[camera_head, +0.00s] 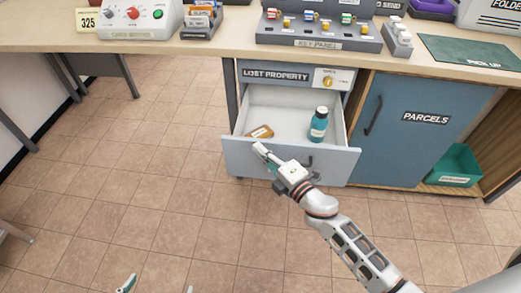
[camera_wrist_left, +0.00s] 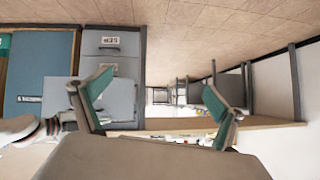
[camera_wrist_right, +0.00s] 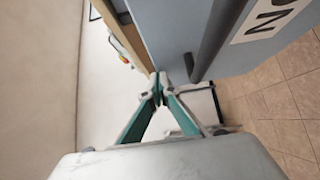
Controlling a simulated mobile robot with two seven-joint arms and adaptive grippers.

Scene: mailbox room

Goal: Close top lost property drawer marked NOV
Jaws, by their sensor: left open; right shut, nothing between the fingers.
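The lost property drawer (camera_head: 235,152) is pulled out below the LOST PROPERTY sign (camera_head: 276,75). A teal bottle (camera_head: 318,124) stands in it and a small brown item (camera_head: 260,132) lies to its left. In the right wrist view, the drawer front (camera_wrist_right: 178,25) shows a dark handle (camera_wrist_right: 216,40) and a partly cut-off label (camera_wrist_right: 268,22) with an N. My right gripper (camera_head: 259,148) is shut and empty at the drawer front's upper edge; I cannot tell if it touches. My left gripper (camera_head: 155,287) is open and empty, low in the head view, away from the drawer.
A blue PARCELS door (camera_head: 400,125) is right of the drawer, with a green crate (camera_head: 458,165) in an open bay beyond. The counter (camera_head: 215,47) above carries a key panel (camera_head: 320,30). Tiled floor (camera_head: 130,190) is clear at left. The left wrist view shows a SEP label (camera_wrist_left: 109,42).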

